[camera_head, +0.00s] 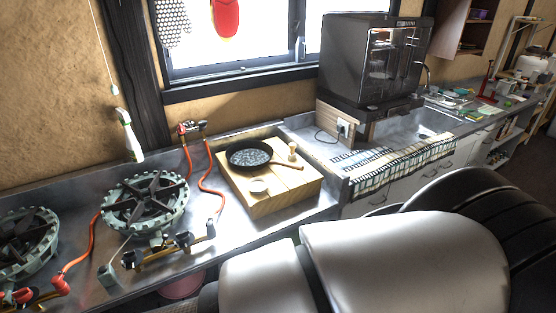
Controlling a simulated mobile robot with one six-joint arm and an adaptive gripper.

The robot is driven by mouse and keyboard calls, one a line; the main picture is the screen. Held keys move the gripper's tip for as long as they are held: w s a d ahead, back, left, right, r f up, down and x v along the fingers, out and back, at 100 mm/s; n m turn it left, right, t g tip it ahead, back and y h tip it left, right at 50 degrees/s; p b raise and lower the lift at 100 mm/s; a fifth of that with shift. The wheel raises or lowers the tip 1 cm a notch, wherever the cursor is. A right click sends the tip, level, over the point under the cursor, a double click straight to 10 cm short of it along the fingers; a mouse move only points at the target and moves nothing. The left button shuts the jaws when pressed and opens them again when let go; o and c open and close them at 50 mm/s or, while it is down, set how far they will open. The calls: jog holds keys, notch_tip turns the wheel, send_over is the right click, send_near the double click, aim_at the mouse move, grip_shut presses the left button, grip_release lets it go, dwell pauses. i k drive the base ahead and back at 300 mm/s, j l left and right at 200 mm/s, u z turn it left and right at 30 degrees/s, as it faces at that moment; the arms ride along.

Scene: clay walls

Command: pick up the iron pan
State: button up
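The iron pan (250,155) is a small, round, dark skillet. It sits upright on a wooden block (266,204) on the metal counter, between the gas burner and the dark cabinet. A light brown handle-like piece (287,165) extends from its right side toward the block's right edge. A large white and black part of my own body fills the lower right of the view. My gripper cannot be made out in this view, and nothing is seen touching the pan.
Gas burners (145,203) with orange hoses stand left of the block. A small pale dish (259,187) and a small wooden item (293,151) share the block with the pan. A dark glass-fronted cabinet (372,60) stands to the right, beside a striped cloth (400,163).

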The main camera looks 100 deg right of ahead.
aim_at(248, 155)
jog(key=z, duration=3.35)
jog(key=i+j+z, duration=0.2)
jog(key=i+z, duration=0.3)
jog(key=i+j+z, duration=0.5)
jog(key=i+l, duration=0.05)
jog(key=i, duration=0.05)
